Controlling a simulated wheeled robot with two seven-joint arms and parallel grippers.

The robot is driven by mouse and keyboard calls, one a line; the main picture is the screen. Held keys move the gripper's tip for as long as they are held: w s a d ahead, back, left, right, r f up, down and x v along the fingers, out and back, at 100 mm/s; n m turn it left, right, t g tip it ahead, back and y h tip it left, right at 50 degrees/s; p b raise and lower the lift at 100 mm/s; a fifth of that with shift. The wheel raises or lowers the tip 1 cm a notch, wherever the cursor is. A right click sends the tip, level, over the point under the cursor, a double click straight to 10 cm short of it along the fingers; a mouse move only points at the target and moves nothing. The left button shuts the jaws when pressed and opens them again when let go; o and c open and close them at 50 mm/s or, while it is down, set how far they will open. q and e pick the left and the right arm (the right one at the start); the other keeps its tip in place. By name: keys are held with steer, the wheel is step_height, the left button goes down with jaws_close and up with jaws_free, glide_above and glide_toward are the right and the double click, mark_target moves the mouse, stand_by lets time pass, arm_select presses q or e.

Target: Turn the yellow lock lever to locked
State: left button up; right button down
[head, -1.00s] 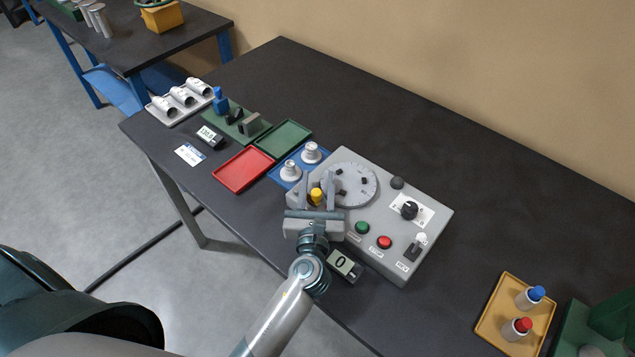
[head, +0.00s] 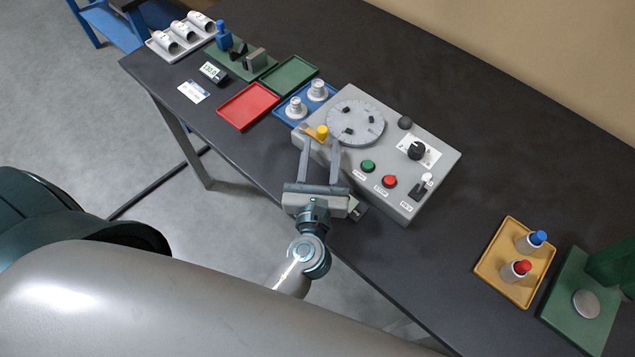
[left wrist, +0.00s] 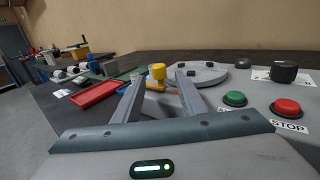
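The yellow lock lever (head: 322,131) sits at the left front corner of the grey control box, by a grey dial disc (head: 356,122). Its round knob stands up, and a flat yellow-orange arm shows to the left of it. My left gripper (head: 320,147) is open, its two fingers apart and pointing at the lever from the front. In the left wrist view the yellow knob (left wrist: 157,72) shows between and beyond the fingertips (left wrist: 158,82); I cannot tell whether they touch the lever. My right gripper is not in view.
The grey box (head: 410,195) also carries a green button (head: 367,166), a red button (head: 389,181), a black knob (head: 417,150) and a switch. A blue tray (head: 291,121) with metal pieces stands close to its left. A yellow tray (head: 498,275) with bottles is at right.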

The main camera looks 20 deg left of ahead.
arm_select(q)
steer(key=b+v, duration=0.1)
steer(key=v, duration=0.7)
steer(key=shift+b, duration=0.4)
steer(key=shift+s, duration=0.2)
